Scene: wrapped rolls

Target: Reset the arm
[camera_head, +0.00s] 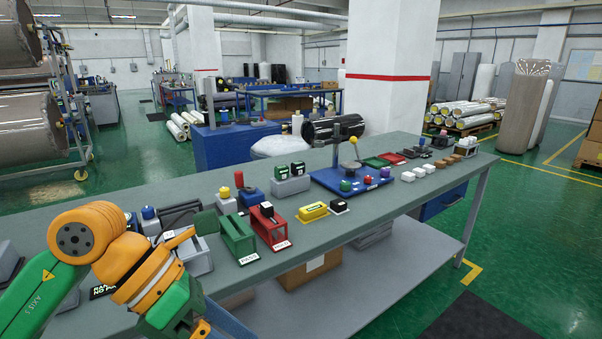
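My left arm comes in from the lower left, with a green link, an orange joint and an orange wrist section bent downward over the near left end of the table (330,223). The wrist runs out at the bottom edge, and I see no gripper fingers there. My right arm and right gripper do not show.
The long table holds a green box (238,238), a red box (270,228), a yellow block (313,211), a blue tray (335,181) and small white blocks (408,177). A cardboard box (308,268) is on the lower shelf (365,275). Green floor is open at right.

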